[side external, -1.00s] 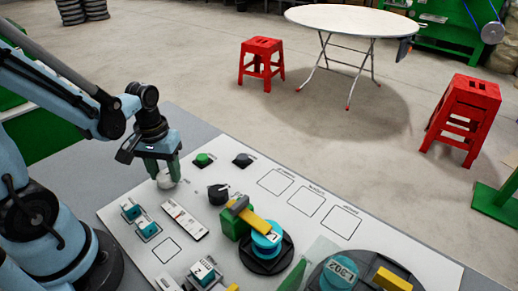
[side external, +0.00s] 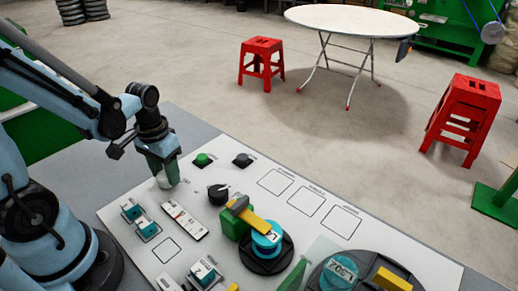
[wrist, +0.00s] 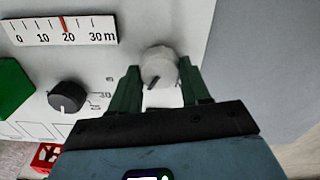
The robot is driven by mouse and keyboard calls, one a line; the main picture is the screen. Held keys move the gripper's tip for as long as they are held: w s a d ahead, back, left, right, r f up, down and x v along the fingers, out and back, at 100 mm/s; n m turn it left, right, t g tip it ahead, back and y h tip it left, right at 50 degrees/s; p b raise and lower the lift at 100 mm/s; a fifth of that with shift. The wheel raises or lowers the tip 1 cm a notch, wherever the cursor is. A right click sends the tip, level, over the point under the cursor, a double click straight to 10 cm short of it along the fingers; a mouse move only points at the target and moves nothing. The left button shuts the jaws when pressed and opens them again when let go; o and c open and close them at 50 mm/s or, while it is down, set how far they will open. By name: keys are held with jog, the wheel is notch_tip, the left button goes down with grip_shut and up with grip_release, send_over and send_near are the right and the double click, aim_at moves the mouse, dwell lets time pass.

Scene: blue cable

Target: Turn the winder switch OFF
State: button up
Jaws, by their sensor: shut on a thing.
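The winder switch, taken to be the round pale grey-white knob with a dark pointer mark (wrist: 158,66), sits on the white panel. In the wrist view its mark faces the lower left. In the side view the knob (side external: 163,182) is mostly hidden by my gripper (side external: 165,170). My gripper's two green fingers stand on either side of the knob in the wrist view (wrist: 159,78), shut on it. Any label beside the knob is hidden or unreadable.
A black dial (side external: 218,194) and a scale strip (side external: 184,220) are close by on the panel (side external: 115,216). A green button (side external: 203,160) and black button (side external: 242,159) lie behind. A green block with a yellow arm (side external: 245,213) and blue spools (side external: 266,243) stand to the right.

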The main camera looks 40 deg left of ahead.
jog(key=o, duration=1.1)
jog(key=shift+c, duration=0.2)
jog(key=shift+r, duration=0.1)
notch_tip(320, 180, up, 12)
dwell(0.3)
jog(key=w+d+m+t, duration=0.2)
jog(key=w+d+t, duration=0.1)
jog(key=d+t, duration=0.4)
jog(key=shift+w+f, duration=0.25)
jog(key=shift+w, duration=0.15)
